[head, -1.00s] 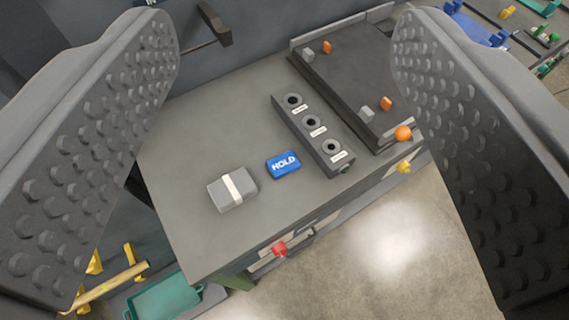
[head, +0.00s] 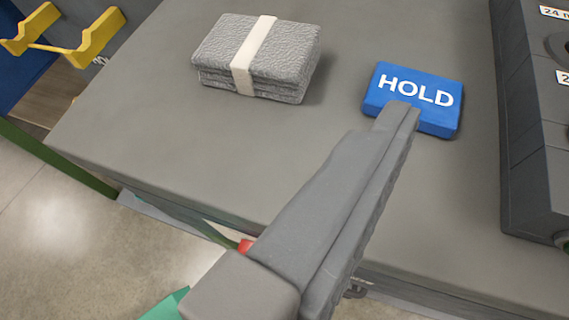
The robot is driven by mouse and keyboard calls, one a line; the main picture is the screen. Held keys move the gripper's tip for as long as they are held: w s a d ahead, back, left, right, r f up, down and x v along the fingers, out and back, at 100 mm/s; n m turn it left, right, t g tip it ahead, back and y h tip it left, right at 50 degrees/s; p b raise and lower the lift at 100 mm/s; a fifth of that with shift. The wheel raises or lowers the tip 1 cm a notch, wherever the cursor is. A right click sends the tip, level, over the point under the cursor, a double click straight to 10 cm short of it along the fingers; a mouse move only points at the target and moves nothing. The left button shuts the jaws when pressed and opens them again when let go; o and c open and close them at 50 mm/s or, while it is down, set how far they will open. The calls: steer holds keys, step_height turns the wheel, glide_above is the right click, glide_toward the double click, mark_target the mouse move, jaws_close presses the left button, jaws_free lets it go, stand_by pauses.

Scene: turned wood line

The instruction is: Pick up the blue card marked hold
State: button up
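The blue card (head: 412,92) is a thick block with HOLD in white letters. It lies flat on the grey bench top (head: 180,150), right of centre in the view. One grey finger of my gripper (head: 397,118) reaches up from the lower middle, and its tip covers a bit of the card's near edge. I cannot tell whether the tip touches the card or is above it. A ridged pad edge shows along the finger's right side. I cannot make out a second finger, so the opening is unclear. The card looks flat, not lifted.
A grey folded cloth bundle (head: 285,65) with a pale band lies left of the card. A dark block with labelled holes (head: 535,150) stands close on the right. The bench's front edge runs below, with a red knob (head: 245,245) there. Yellow brackets (head: 100,35) show at upper left.

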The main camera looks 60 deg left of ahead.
steer(key=g+y, duration=0.1)
steer(key=y, duration=0.1)
glide_toward(414, 97)
steer(key=b+x, duration=0.1)
steer(key=x, duration=0.2)
steer(key=shift+f+b, duration=0.15)
steer(key=shift+b, duration=0.25)
steer(key=shift+b+x, duration=0.9)
steer(key=shift+x, duration=2.05)
steer(key=c, duration=1.1)
